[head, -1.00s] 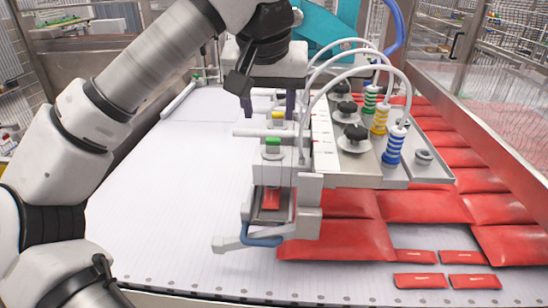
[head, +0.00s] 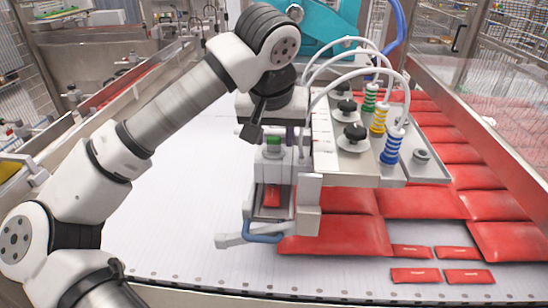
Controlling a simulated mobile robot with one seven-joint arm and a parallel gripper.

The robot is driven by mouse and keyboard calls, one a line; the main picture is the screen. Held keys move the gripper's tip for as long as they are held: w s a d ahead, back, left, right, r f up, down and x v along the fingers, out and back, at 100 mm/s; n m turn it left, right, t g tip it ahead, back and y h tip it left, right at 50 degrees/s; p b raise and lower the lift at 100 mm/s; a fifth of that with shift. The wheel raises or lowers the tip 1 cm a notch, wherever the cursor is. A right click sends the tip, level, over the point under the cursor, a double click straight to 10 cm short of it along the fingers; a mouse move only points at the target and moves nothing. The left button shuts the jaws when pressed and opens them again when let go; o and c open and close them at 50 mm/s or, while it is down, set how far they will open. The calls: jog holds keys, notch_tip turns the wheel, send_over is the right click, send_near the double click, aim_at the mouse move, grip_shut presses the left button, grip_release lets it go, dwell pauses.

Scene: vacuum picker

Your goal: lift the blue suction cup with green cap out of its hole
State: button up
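The blue-and-white ribbed suction cup (head: 391,148) stands upright in the metal plate (head: 345,168) at right of centre, the nearest of a row of three. A white hose curves to its top; I cannot make out a green cap there. My gripper (head: 275,128) points down to the left of the plate, well apart from the blue cup. A dark purplish finger shows behind a block with a green top (head: 273,142). The other finger is hidden by a black bracket and the block, so the opening between them does not show.
Yellow (head: 378,120) and green (head: 370,97) ribbed cups stand behind the blue one. Black knobs (head: 354,133) sit to its left, and an empty-looking round socket (head: 421,156) to its right. Hoses arch overhead. Red packets (head: 425,204) lie around the plate; the white surface at left is clear.

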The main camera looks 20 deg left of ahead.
jog(key=c, duration=0.6)
notch_tip(320, 180, up, 20)
jog(key=p, duration=0.5)
